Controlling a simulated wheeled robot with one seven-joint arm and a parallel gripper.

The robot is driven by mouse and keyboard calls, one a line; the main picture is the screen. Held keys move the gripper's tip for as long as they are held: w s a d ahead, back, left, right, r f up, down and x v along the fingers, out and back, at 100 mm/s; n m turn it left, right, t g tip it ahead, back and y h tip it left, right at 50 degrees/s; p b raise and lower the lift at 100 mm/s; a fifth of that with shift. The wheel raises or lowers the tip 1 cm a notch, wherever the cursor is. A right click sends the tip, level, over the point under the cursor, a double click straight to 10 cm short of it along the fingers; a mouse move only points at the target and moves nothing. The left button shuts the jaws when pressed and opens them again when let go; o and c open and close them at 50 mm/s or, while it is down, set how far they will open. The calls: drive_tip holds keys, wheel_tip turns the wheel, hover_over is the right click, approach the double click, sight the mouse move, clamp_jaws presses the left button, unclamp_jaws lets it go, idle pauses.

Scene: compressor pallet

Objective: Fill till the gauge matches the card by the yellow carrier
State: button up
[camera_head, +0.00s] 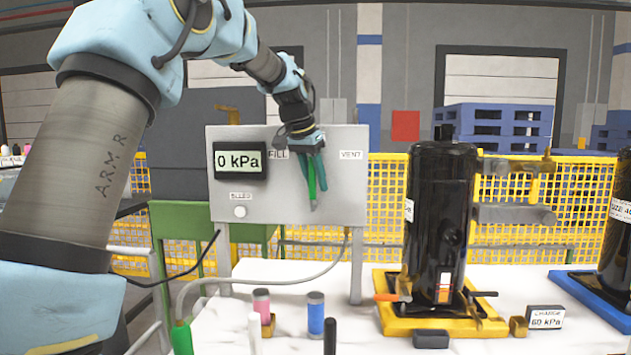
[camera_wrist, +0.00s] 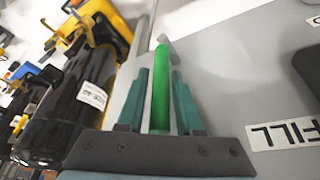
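The gauge (camera_head: 240,161) on the grey panel (camera_head: 285,205) reads 0 kPa. The card (camera_head: 546,318) at the right of the yellow carrier (camera_head: 395,325) reads CHARGE 60 kPa. A black compressor (camera_head: 437,215) stands upright in that carrier; it also shows in the wrist view (camera_wrist: 60,125). My gripper (camera_head: 314,185) is at the panel, between the FILL and VENT labels. The FILL label (camera_wrist: 288,134) is beside my gripper.
A button (camera_head: 240,211) labelled FILLED is on the panel. Pink (camera_head: 262,305) and blue (camera_head: 316,315) cylinders and a green-ended hose (camera_head: 181,335) are at the table front. A blue carrier (camera_head: 600,298) holds another black compressor at right. Yellow mesh fencing stands behind.

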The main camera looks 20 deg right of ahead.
drive_tip(key=shift+f, duration=0.1)
clamp_jaws()
idle(1.4)
